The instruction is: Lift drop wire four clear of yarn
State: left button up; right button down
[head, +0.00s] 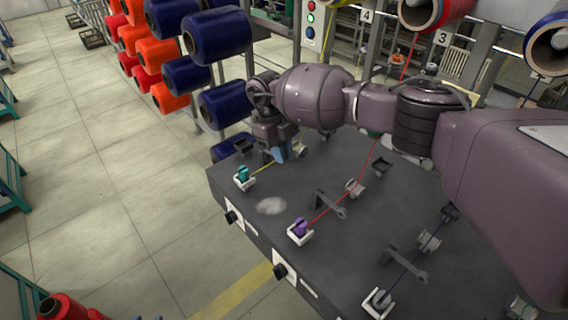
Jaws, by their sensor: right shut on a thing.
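My right gripper (277,152) reaches in from the right and points down over the far left part of the dark machine table (345,255), at the yellow-yarn line. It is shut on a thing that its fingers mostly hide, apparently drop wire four. The yellow yarn (262,168) runs from a teal bobbin (243,174) in a white holder to just under the fingers. Whether the wire touches the yarn or is clear of it I cannot tell. A dark bracket (243,147) shows left of the gripper. My left gripper is out of view.
Nearer lines carry red yarn (335,205) with a purple bobbin (300,228) and dark blue yarn (412,268); grey drop wires (331,204) stand beside them. Blue cones (225,103) on a rack are close behind the gripper. Open floor (110,200) lies left.

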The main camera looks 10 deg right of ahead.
jog(key=shift+w+a+r+g+h+b, duration=0.25)
jog(key=shift+g+h+b, duration=0.35)
jog(key=shift+b, duration=0.65)
jog(key=shift+w+a+g+b, duration=0.1)
jog(key=shift+w+g+b, duration=0.05)
jog(key=shift+g+b, duration=0.15)
jog(key=shift+w+r+g+h+b, duration=0.15)
jog(key=shift+r+g+h+b, duration=0.2)
jog(key=shift+r+b, duration=0.25)
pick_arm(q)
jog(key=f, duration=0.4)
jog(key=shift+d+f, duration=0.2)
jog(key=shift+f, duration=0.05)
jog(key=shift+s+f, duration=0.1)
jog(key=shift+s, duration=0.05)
pick_arm(e)
jog(key=shift+a, duration=0.1)
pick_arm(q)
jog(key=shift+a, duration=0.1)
pick_arm(e)
jog(key=c, duration=1.2)
grip_release()
jog(key=shift+o, duration=0.2)
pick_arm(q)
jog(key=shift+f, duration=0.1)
pick_arm(e)
jog(key=shift+r, duration=0.1)
